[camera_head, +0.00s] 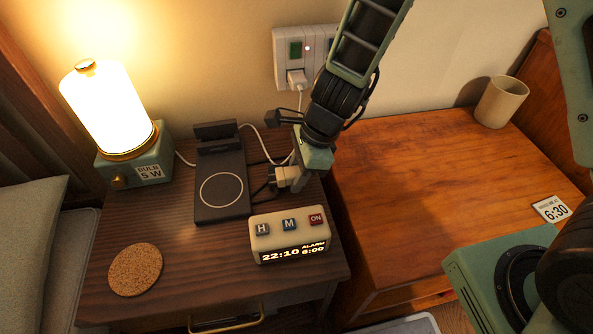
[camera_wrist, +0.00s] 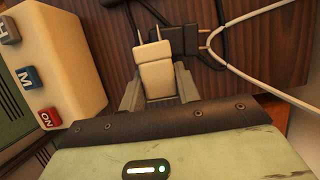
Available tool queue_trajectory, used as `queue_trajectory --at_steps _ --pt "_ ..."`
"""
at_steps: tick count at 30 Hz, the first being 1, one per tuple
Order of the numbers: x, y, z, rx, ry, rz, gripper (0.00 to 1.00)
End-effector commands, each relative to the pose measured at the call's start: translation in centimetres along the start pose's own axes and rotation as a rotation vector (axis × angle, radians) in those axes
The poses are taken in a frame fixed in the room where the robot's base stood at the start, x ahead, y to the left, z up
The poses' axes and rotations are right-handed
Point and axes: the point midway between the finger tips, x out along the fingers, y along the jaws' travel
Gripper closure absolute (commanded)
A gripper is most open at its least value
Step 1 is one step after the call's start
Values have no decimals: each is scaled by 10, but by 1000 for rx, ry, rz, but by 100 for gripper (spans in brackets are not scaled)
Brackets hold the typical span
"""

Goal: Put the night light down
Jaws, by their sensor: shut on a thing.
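My gripper (camera_head: 287,177) is low over the back right of the dark wooden nightstand (camera_head: 110,230), behind the alarm clock. It is shut on a small cream plug-in piece with two metal prongs, which I take to be the night light (camera_head: 290,174). In the wrist view the night light (camera_wrist: 156,78) sits between the two grey fingers (camera_wrist: 157,92), prongs pointing away from my gripper. A black plug (camera_wrist: 181,40) on a cable lies right beside it. I cannot tell whether the night light touches the nightstand.
The alarm clock (camera_head: 290,234) stands just in front. A charging stand (camera_head: 221,185) and a lit lamp (camera_head: 108,112) are left. A cork coaster (camera_head: 136,269) lies front left. The wall socket (camera_head: 290,62) holds a white plug. The orange-brown wooden top (camera_head: 430,190) at right is mostly clear.

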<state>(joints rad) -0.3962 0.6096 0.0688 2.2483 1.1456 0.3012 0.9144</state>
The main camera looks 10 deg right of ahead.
Motion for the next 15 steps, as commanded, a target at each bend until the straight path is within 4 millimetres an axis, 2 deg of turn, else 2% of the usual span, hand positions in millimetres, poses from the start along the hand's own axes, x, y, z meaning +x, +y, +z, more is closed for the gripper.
queue_trajectory --at_steps 1,2,3,4,15 --pt "2 1 -1 0 1 3 95" --pt "2 1 -1 0 1 3 60" --pt "2 1 -1 0 1 3 48" --pt "2 1 -1 0 1 2 46" --pt "-6 0 2 0 0 1 46"
